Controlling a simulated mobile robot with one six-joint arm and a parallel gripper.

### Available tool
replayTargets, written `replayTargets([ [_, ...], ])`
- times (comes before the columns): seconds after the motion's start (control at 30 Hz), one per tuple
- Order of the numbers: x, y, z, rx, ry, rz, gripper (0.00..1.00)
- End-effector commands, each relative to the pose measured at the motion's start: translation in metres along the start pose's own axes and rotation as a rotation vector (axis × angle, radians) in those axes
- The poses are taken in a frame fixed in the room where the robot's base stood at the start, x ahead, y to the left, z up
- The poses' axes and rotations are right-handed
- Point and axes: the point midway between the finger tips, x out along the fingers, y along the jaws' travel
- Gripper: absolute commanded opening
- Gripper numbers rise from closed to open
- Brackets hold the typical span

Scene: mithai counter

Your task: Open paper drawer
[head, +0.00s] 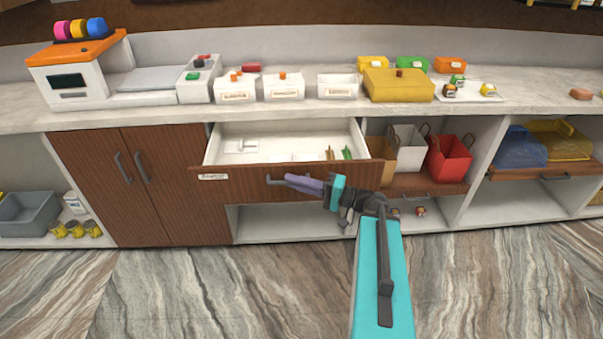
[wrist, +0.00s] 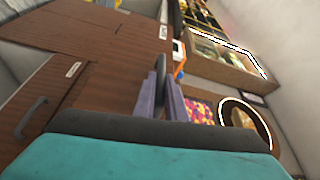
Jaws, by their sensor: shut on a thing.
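The paper drawer (head: 240,186) is below the counter, pulled well out. Its wooden front has a small label (head: 212,176) at the left, with print too small to read. Its pale inside shows a few small items, including green and brown ones at the right. My gripper (head: 294,181), with purple fingers, is shut on the dark drawer handle (head: 274,181) at the middle of the front. The fingers hide most of the handle. In the wrist view, the purple fingers (wrist: 160,98) close around a dark bar.
A two-door cabinet (head: 110,185) stands left of the drawer. Open shelves to the right hold a red bag (head: 449,157) and a white bag (head: 407,148). The marbled floor in front is clear.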

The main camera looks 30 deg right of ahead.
Motion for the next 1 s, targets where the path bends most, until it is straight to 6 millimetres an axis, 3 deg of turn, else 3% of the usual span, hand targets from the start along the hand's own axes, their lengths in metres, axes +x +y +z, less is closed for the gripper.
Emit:
replayTargets([
  [0.3,0.005,-0.009,0.012,0.003,-0.012,-0.006,0.0],
  [1.0,0.007,-0.008,0.031,0.002,-0.02,-0.007,0.0],
])
